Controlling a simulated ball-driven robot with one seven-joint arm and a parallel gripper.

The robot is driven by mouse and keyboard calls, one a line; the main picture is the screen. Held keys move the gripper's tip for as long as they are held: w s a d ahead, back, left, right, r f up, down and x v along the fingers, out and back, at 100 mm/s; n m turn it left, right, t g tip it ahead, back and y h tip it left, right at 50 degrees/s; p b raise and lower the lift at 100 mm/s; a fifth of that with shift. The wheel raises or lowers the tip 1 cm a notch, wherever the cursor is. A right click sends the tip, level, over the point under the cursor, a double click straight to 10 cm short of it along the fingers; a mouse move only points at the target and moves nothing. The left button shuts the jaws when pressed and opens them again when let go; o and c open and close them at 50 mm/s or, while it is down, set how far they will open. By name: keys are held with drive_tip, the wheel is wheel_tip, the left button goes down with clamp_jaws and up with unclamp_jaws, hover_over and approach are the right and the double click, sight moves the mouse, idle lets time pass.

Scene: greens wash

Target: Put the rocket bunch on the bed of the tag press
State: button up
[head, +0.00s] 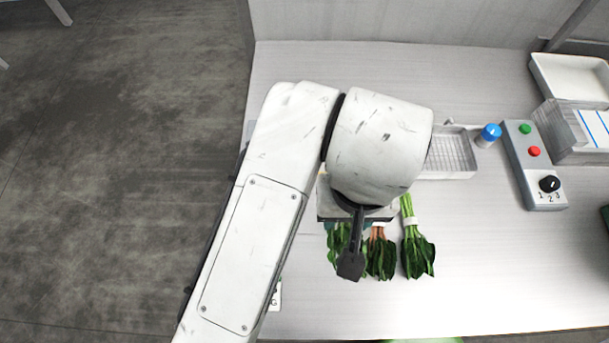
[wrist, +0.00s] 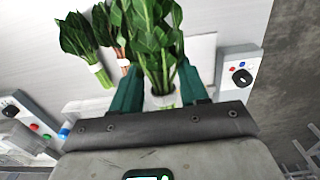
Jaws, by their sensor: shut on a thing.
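My gripper (wrist: 160,92) is shut on a leafy green bunch with a pale band, which I take as the rocket bunch (wrist: 147,38). Its leaves point away from my wrist, and its stems are between the two dark green fingers. In the head view, my arm covers most of the grip, and green leaves (head: 337,245) show below my wrist. A pale flat plate (wrist: 203,48) beside a box with a black knob (wrist: 240,76) shows right of the bunch in the wrist view. It may be the tag press; my arm hides that area in the head view.
A red-stemmed bunch (head: 380,258) and a dark green bunch (head: 417,255) lie close to the right of the held one. A wire-bottomed tray (head: 449,155), a blue-capped bottle (head: 488,135) and a button box (head: 533,165) stand farther right. The right front worktop is clear.

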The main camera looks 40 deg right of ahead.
drive_tip(key=w+d+f+p, duration=0.1)
drive_tip(key=w+f, duration=0.1)
drive_tip(key=w, duration=0.2)
drive_tip(key=w+d+f+p, duration=0.1)
drive_tip(key=w+f, duration=0.2)
drive_tip(key=w, duration=0.1)
drive_tip(key=w+d+f+p, duration=0.1)
drive_tip(key=w+f, duration=0.2)
drive_tip(key=w, duration=0.1)
drive_tip(key=shift+w+f, duration=0.15)
drive_tip(key=shift+f, duration=0.05)
drive_tip(key=shift+w+d+f, duration=0.2)
drive_tip(key=shift+w+f, duration=0.3)
drive_tip(key=shift+f, duration=0.15)
drive_tip(key=shift+w+f, duration=0.1)
drive_tip(key=shift+f, duration=1.55)
drive_tip(key=shift+f, duration=0.1)
drive_tip(key=o, duration=1.1)
drive_tip(key=shift+c, duration=0.2)
wheel_tip(320, 180, up, 12)
drive_tip(key=shift+b, duration=0.3)
